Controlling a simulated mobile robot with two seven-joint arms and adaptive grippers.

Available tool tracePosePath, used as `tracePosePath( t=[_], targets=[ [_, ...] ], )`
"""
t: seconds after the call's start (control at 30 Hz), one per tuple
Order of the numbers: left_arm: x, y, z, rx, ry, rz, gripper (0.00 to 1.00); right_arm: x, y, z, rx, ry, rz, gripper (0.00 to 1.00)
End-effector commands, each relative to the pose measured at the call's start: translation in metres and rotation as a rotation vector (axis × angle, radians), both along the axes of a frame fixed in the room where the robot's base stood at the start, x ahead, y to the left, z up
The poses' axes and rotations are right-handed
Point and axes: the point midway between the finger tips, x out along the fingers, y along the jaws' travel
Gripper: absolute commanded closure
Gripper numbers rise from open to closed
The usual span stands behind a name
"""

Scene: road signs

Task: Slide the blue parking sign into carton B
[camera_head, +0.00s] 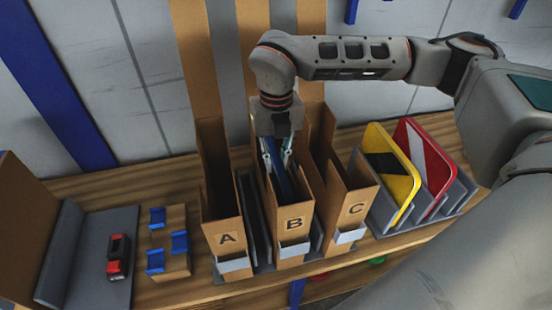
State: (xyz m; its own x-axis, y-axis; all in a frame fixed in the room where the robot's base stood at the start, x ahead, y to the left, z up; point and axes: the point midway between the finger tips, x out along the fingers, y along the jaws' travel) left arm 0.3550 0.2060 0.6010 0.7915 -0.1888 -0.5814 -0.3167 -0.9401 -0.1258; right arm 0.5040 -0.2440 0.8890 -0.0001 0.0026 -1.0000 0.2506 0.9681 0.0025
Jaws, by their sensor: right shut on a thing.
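Carton B (293,224) is an open, narrow cardboard box in the middle of a row, with its letter on the front. My right gripper (277,160) points down into the top of carton B and is shut on the blue parking sign (281,183). Only a dark blue edge of the sign shows between the fingers, inside the carton's walls. Its face and lower part are hidden, so I cannot tell whether it touches the bottom. My left gripper is not in view.
Carton A (226,239) and carton C (357,210) stand on either side. A yellow-and-black sign (392,170) and a red-and-white sign (428,160) lean in a grey rack at right. A wooden block with blue clips (180,242) and a red-black device (117,257) lie at left.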

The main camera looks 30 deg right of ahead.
Motion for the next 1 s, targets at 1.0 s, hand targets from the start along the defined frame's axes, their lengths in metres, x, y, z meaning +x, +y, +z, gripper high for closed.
tracePosePath(
  t=[1.0],
  targets=[
    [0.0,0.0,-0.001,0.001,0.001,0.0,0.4,0.001,0.0,0.071,0.001,-0.005,-0.001,0.66]
  ],
)
